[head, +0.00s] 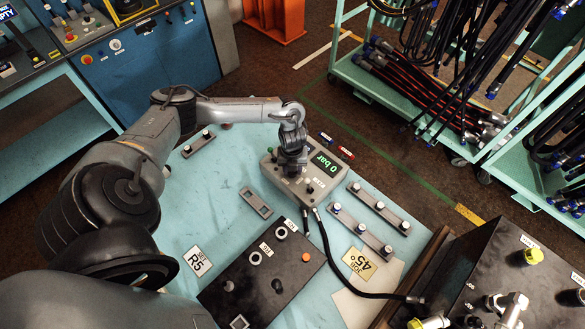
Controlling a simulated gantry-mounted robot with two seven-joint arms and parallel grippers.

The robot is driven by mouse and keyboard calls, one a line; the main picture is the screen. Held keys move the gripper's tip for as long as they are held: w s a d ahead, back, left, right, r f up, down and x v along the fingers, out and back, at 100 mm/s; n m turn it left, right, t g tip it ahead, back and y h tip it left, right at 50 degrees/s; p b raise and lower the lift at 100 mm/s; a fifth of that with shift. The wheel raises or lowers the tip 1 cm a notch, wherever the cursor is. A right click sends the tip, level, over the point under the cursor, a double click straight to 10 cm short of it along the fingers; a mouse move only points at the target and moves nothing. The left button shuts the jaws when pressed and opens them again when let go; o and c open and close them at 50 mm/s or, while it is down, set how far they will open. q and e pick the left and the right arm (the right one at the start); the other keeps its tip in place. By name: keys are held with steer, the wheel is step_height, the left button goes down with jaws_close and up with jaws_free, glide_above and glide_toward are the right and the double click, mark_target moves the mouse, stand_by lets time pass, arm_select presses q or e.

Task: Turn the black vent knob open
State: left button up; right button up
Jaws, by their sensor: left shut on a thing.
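The grey gauge box (328,188) stands on the light blue table and its green display reads 0 bar. My left gripper (292,168) reaches down onto the top face of this box, between a green knob (269,150) and a small dark fitting (309,188). Its jaws are shut on what seems to be the black vent knob, which the fingers mostly hide. I cannot read the knob's angle. A black hose runs from the box's front corner toward the lower right. My right gripper is not in view.
A black panel (247,290) with ports lies in front of the box. Grey rails with fittings (361,231) lie to its right. A dark block (480,262) with fittings stands at lower right. Hose racks (400,95) stand beyond. The table's left part is mostly clear.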

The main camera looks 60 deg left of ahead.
arm_select(q)
steer(key=o, duration=1)
steer(key=shift+o, duration=0.2)
steer(key=shift+r, duration=0.1)
step_height(320, 180, up, 11)
steer(key=shift+d+f, duration=0.1)
steer(key=shift+f, duration=0.1)
